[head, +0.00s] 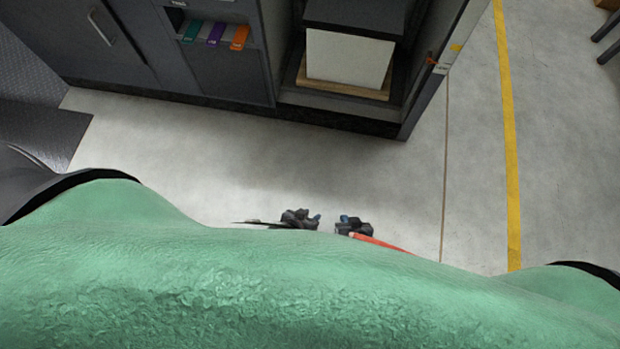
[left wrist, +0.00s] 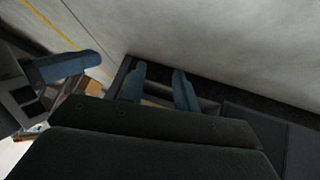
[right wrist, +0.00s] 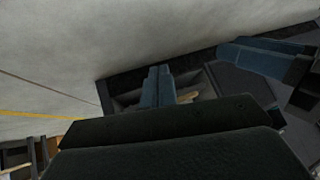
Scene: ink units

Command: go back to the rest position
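In the head view both my grippers are small and low in the middle, in front of my green body and over bare floor. My left gripper (head: 303,216) is partly hidden by my body. In the left wrist view its two blue fingers (left wrist: 159,88) stand apart with nothing between them. My right gripper (head: 354,225) is just beside it. In the right wrist view its blue fingers (right wrist: 158,86) are together, with nothing seen held. Each wrist view also shows the other gripper at its side.
A dark grey machine stands ahead, with green (head: 192,31), purple (head: 216,34) and orange (head: 239,38) tabbed units in a slot. Its open bay holds a white block (head: 346,60) on a wooden base (head: 342,88). Grey floor (head: 180,140) lies between; a yellow line (head: 508,130) runs right.

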